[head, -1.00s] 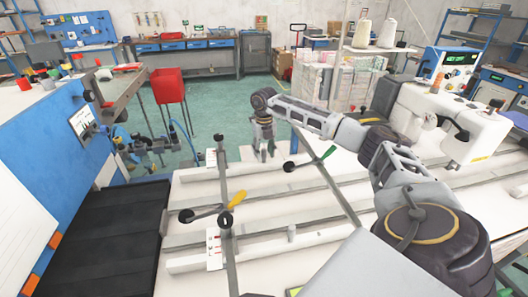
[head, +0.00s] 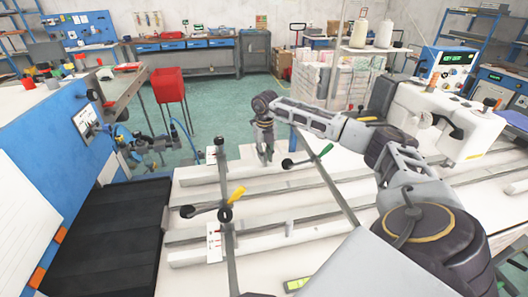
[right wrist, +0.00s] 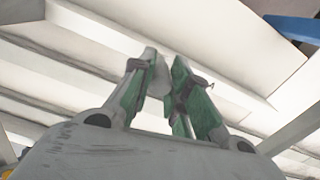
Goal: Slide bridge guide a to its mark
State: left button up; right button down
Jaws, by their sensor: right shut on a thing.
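Two dark bridge bars cross the pale rails in the head view: one with a yellow handle (head: 236,195) and one with a green handle (head: 326,150). I cannot tell which is guide a. White mark strips with red lines (head: 214,241) lie beside the yellow-handled bar's near and far ends. My right gripper (head: 265,160) points down between the two bars, low over the far rail. In the right wrist view its green-padded fingers (right wrist: 168,95) are shut on a small pale rounded piece (right wrist: 160,80), mostly hidden. My left gripper is out of view.
A small grey peg (head: 289,228) stands on the near rail. A white sewing machine (head: 450,120) stands at the right. A blue machine with a black ribbed bed (head: 115,240) borders the left.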

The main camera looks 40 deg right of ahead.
jog(key=shift+s+a, duration=0.4)
jog(key=shift+s, duration=0.3)
jog(key=c, duration=1.7)
grip_release()
jog(key=o, duration=0.4)
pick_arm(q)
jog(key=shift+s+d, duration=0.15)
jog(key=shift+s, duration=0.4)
pick_arm(e)
notch_tip(320, 180, up, 12)
jog(key=shift+f, duration=0.1)
